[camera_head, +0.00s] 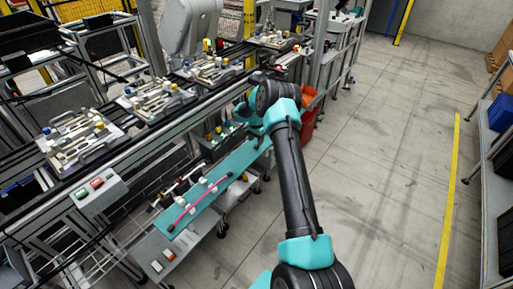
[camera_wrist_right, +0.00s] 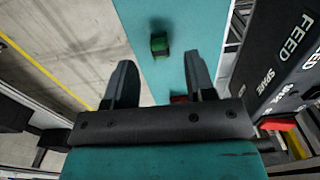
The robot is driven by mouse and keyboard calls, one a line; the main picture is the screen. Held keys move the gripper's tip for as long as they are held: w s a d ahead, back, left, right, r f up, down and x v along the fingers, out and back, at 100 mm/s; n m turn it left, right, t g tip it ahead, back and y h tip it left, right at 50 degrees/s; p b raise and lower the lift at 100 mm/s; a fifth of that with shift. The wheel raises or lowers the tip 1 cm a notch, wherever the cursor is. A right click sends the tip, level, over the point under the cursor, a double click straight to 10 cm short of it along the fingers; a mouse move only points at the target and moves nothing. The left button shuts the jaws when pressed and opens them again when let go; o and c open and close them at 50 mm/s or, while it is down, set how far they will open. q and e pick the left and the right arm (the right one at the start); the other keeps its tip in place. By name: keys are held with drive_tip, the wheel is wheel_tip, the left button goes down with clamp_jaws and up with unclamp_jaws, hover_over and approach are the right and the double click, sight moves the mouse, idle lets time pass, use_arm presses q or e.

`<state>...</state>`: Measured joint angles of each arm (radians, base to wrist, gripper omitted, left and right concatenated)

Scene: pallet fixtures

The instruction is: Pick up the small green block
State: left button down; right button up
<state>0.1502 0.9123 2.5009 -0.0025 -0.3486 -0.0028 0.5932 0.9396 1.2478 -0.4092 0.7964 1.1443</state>
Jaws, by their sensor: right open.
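The small green block (camera_wrist_right: 159,44), dark on one side, lies on the teal shelf top (camera_wrist_right: 185,20) in the right wrist view. It is beyond my right gripper (camera_wrist_right: 160,72), roughly in line with the gap between the fingers. The fingers are apart, with nothing held between them. In the head view the same teal surface (camera_head: 205,195) runs beside the conveyor, and my right arm reaches over its far end. My arm hides the block there. My left gripper is not in view.
A small red object (camera_wrist_right: 178,99) shows partly behind the right finger. Dark bins marked FEED and SPARE (camera_wrist_right: 285,55) stand to the right of the shelf. In the head view, a pink rod (camera_head: 200,203) lies on the near shelf, and a red bin (camera_head: 307,125) stands behind my arm.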

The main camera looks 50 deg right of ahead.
sight(256, 145)
drive_tip(key=f, duration=0.4)
drive_tip(key=shift+d+f, duration=0.15)
drive_tip(key=shift+d, duration=0.05)
clamp_jaws()
idle(0.5)
drive_tip(key=shift+r, duration=0.65)
wheel_tip(256, 145, up, 2)
drive_tip(key=shift+r, duration=0.15)
drive_tip(key=s+a+r, duration=0.1)
drive_tip(key=s+a, duration=0.9)
drive_tip(key=a, duration=0.2)
drive_tip(key=shift+s+r, duration=0.25)
